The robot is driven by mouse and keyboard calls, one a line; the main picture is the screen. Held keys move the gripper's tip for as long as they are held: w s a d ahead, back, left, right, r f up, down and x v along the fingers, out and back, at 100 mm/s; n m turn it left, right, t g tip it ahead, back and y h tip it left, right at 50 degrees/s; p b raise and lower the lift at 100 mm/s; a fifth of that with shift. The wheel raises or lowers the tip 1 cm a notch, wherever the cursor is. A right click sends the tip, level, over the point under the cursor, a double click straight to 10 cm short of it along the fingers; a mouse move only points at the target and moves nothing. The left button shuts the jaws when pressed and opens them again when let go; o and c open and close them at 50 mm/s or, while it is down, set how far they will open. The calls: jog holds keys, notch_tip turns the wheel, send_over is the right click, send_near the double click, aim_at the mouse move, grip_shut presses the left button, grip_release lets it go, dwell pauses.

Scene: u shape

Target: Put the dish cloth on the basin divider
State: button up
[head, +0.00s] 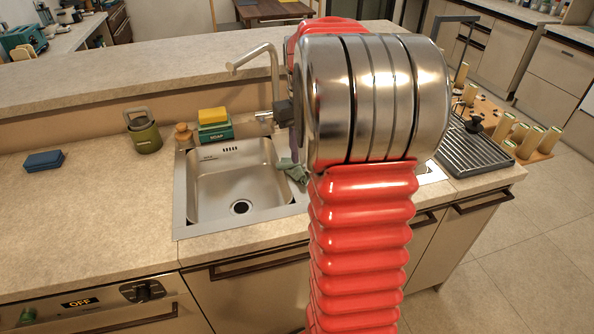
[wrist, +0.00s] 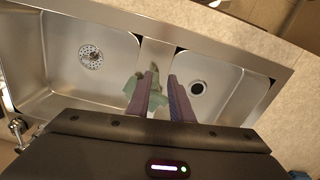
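The green dish cloth (wrist: 130,90) lies crumpled at the basin divider (wrist: 157,50) in the wrist view. Part of it shows between my fingers and part to the left of the left finger. My gripper (wrist: 162,84) is over the divider, its two purple fingers apart with a gap between them. In the head view the cloth (head: 293,170) shows at the right edge of the left basin, partly hidden by my arm. My gripper is mostly hidden there. Whether the fingers touch the cloth is unclear.
The left basin (head: 240,180) is empty, with a faucet (head: 272,75) behind it. A blue sponge (head: 43,160) lies at left. A drying rack (head: 475,150) is at right.

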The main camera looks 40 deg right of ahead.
jog(key=shift+w+d+f+b, duration=0.25)
jog(key=shift+f+b, duration=0.05)
jog(key=shift+f, duration=0.05)
jog(key=shift+c, duration=0.8)
jog(key=f, duration=0.1)
jog(key=w+d+f, duration=0.2)
jog(key=f, duration=0.1)
grip_shut()
jog(key=shift+f, duration=0.55)
jog(key=shift+f, duration=0.15)
jog(key=shift+f+p, duration=0.8)
jog(key=shift+f, duration=1.15)
